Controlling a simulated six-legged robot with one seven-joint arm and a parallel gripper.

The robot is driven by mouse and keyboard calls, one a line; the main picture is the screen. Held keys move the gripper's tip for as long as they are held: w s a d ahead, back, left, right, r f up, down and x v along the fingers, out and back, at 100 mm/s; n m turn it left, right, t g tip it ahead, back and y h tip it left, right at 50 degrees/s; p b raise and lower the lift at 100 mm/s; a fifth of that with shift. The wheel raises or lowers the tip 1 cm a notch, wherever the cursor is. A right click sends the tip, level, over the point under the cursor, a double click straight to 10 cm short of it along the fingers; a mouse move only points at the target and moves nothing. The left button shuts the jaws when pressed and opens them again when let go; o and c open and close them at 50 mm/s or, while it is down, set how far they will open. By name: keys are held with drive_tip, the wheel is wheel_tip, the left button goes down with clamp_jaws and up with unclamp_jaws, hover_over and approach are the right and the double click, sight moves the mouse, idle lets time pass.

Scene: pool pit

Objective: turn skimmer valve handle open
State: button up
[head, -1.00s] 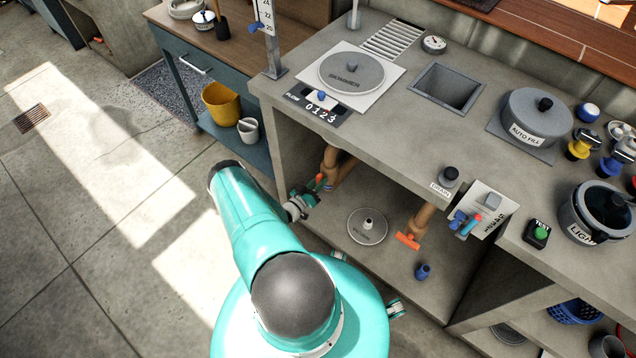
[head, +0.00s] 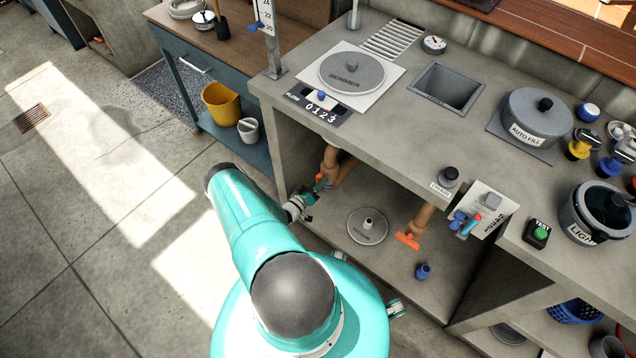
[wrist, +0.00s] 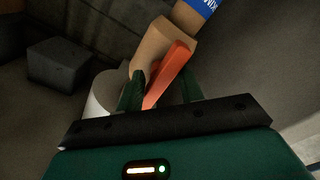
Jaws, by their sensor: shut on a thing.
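The skimmer valve handle is an orange lever (wrist: 168,75) on a tan pipe (wrist: 180,28) with a blue label (wrist: 202,6). In the head view the lever (head: 320,181) and its pipe (head: 331,163) show in the open space under the counter, below the skimmer lid (head: 351,72). My gripper (wrist: 160,92) has its two dark green fingers on either side of the lever's near end, shut on it. In the head view my gripper (head: 309,196) is small and partly hides the lever. The lever lies roughly along the pipe in the wrist view, slightly angled to it.
A second tan pipe with an orange handle (head: 407,241) stands to the right under the counter. A grey round disc (head: 367,226) and a small blue object (head: 423,271) lie on the shelf floor. In the wrist view a dark block (wrist: 57,62) lies left of the lever.

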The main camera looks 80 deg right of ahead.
drive_tip(key=o, duration=1)
drive_tip(key=shift+c, duration=0.2)
drive_tip(key=shift+a, duration=0.1)
drive_tip(key=v, duration=1.3)
drive_tip(key=shift+w+a, duration=0.15)
drive_tip(key=shift+a, duration=0.15)
